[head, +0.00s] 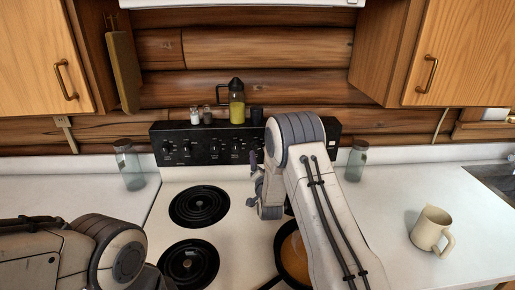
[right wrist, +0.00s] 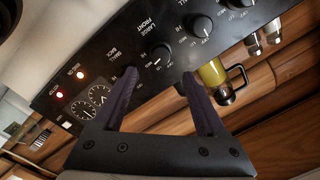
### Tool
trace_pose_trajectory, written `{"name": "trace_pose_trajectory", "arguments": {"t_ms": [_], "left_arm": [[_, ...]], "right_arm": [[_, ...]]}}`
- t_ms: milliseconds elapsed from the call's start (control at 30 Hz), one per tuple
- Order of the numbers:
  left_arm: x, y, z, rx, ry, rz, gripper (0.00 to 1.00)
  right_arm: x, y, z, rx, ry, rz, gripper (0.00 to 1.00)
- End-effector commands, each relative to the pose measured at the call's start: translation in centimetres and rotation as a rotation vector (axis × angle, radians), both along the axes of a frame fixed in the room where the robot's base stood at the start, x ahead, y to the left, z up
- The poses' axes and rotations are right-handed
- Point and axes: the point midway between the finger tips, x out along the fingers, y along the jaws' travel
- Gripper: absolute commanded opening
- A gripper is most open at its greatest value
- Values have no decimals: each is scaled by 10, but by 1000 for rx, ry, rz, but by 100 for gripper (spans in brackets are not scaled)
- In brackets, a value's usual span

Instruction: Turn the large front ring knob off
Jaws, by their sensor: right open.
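The large front ring knob (right wrist: 162,56) is a black dial on the stove's black control panel, beside the label "LARGE FRONT" in the right wrist view. My right gripper (right wrist: 160,76) is open, its two dark fingers spread on either side of this knob, with the fingertips close to the panel. I cannot tell whether they touch it. In the head view the right gripper (head: 256,163) is in front of the panel (head: 200,158), and my right arm hides the panel's right part. My left arm shows at the lower left, but its gripper is out of view.
A pan (head: 291,250) sits at the stove's front right, partly behind my arm. Two bare coils are on the left. An oil bottle (head: 236,108) and shakers (head: 195,116) stand on the panel top. A mug (head: 431,229) is on the right counter. Panel lights (right wrist: 81,75) glow.

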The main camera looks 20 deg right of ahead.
Motion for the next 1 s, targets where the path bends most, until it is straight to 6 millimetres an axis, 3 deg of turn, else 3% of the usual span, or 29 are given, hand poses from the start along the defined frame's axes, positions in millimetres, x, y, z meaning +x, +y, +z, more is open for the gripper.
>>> {"name": "trace_pose_trajectory", "arguments": {"t_ms": [200, 400, 867, 900, 1000], "left_arm": [[0, 0, 19, 0, 0, 1, 50], [0, 0, 27, 0, 0, 1, 50], [0, 0, 30, 0, 0, 2, 50], [0, 0, 30, 0, 0, 2, 50], [0, 0, 30, 0, 0, 2, 50]], "right_arm": [[39, -9, 3, -1, 0, 0, 74], [63, -14, 2, -1, 1, 1, 74], [75, -16, 0, -2, 2, 1, 74], [75, -16, 0, -2, 2, 1, 70], [75, -16, 0, -2, 2, 1, 32]]}}
